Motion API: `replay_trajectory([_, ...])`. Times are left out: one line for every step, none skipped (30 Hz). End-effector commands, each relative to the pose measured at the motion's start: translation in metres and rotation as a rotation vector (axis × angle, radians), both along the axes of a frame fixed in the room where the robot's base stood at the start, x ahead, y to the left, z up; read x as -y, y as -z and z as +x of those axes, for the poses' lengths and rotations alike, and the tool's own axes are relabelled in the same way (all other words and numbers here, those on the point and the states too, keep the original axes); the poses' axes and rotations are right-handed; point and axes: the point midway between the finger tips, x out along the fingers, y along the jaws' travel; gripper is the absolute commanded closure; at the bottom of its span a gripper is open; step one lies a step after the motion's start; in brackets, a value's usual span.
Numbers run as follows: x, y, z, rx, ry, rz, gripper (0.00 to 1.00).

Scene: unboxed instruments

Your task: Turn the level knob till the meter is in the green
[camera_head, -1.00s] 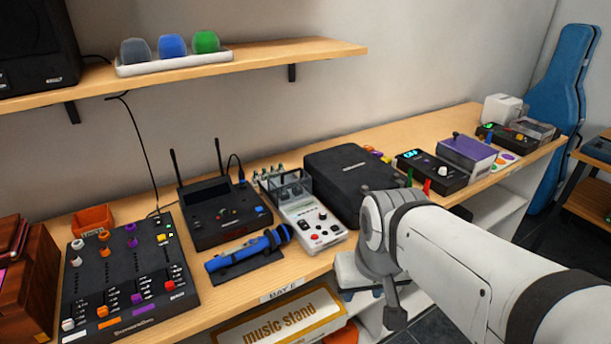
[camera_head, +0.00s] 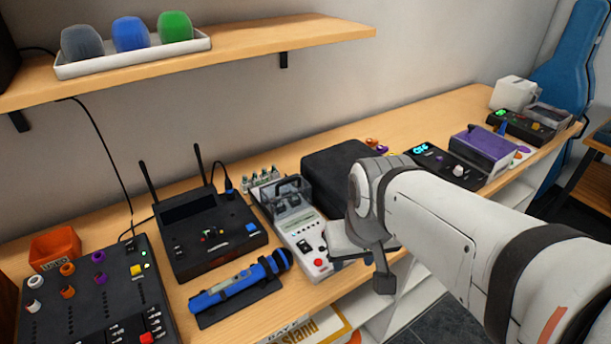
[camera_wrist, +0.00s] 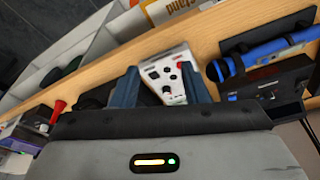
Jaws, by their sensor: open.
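A white device (camera_head: 318,262) with a red button, dark knobs and a clear cover stands on the bench beside my arm. It also shows in the wrist view (camera_wrist: 163,68), between my fingers and beyond them. I cannot read a level label or a meter on it. A black mixer (camera_head: 75,300) with coloured knobs is at the lower left. A black unit (camera_head: 435,158) with a cyan display and a white knob stands further right.
A blue microphone (camera_head: 240,286) lies on a dark stand. Behind it is a black receiver (camera_head: 213,252) with two antennas. A black case (camera_head: 340,165) stands close behind my arm. A shelf (camera_head: 240,52) overhangs the left. Bare bench lies along the wall at right.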

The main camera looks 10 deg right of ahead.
Motion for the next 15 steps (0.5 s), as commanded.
replay_trajectory([0.000, -0.001, 0.004, -0.005, -0.008, -0.002, 0.59])
replay_trajectory([0.000, -0.001, 0.007, -0.010, -0.015, -0.004, 0.59])
replay_trajectory([0.000, -0.002, 0.013, -0.020, -0.029, -0.006, 0.59])
replay_trajectory([-0.001, -0.003, 0.019, -0.028, -0.047, -0.010, 0.59])
replay_trajectory([-0.002, -0.003, 0.025, -0.039, -0.065, -0.013, 0.59])
replay_trajectory([-0.003, -0.003, 0.035, -0.054, -0.090, -0.018, 0.59])
replay_trajectory([-0.003, -0.004, 0.044, -0.065, -0.111, -0.022, 0.59])
replay_trajectory([-0.003, -0.004, 0.053, -0.078, -0.133, -0.025, 0.59])
replay_trajectory([-0.003, -0.003, 0.065, -0.096, -0.162, -0.030, 0.59])
replay_trajectory([-0.003, -0.002, 0.075, -0.110, -0.186, -0.034, 0.59])
replay_trajectory([-0.003, -0.001, 0.084, -0.123, -0.210, -0.037, 0.59])
replay_trajectory([-0.003, 0.001, 0.096, -0.141, -0.240, -0.040, 0.59])
replay_trajectory([-0.003, 0.003, 0.105, -0.154, -0.261, -0.042, 0.59])
replay_trajectory([-0.003, 0.005, 0.113, -0.165, -0.282, -0.044, 0.59])
replay_trajectory([-0.003, 0.008, 0.124, -0.179, -0.310, -0.047, 0.59])
